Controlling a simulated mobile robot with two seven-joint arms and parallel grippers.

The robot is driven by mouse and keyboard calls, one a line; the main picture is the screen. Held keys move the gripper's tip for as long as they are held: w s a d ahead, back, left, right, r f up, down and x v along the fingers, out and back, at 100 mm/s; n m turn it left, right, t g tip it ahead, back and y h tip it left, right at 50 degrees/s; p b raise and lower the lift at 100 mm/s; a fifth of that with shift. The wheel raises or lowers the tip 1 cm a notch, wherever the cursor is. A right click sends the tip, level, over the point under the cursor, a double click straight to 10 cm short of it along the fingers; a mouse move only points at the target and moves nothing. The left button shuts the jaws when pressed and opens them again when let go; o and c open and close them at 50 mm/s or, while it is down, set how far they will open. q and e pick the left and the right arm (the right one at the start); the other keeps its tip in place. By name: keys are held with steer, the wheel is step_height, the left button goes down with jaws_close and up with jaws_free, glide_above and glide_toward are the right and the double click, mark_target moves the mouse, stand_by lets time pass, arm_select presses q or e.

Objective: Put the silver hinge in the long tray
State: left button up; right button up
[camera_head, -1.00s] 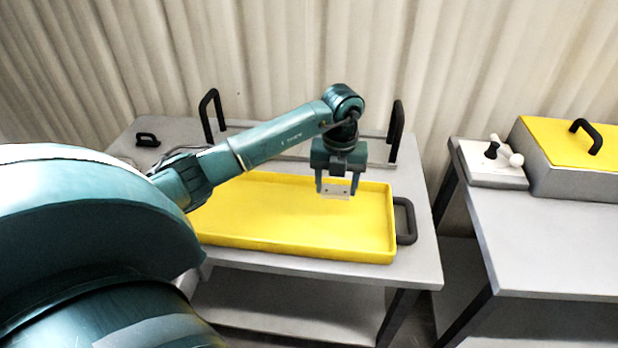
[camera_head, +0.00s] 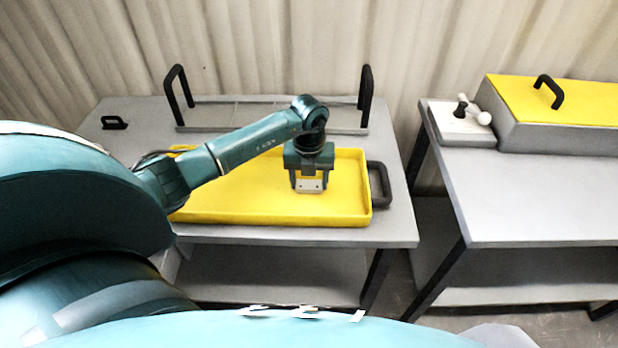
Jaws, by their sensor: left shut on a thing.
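The silver hinge (camera_head: 310,186) is a small flat plate with dark holes. My left gripper (camera_head: 310,180) is shut on it and points down over the right half of the long tray. The long tray (camera_head: 270,219) is yellow and shallow, with a dark handle (camera_head: 379,185) at its right end. The hinge is low inside the tray's outline; I cannot tell whether it touches the tray floor. My left arm hides part of the tray's left and back side. My right gripper is not in view.
The tray stands on a grey table (camera_head: 395,226). Behind it is a metal frame with two upright black handles (camera_head: 366,94). A second table (camera_head: 500,215) at the right bears a yellow-lidded box (camera_head: 560,100) and a white block with knobs (camera_head: 455,120).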

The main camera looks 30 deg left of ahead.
arm_select(q)
steer(key=o, duration=1)
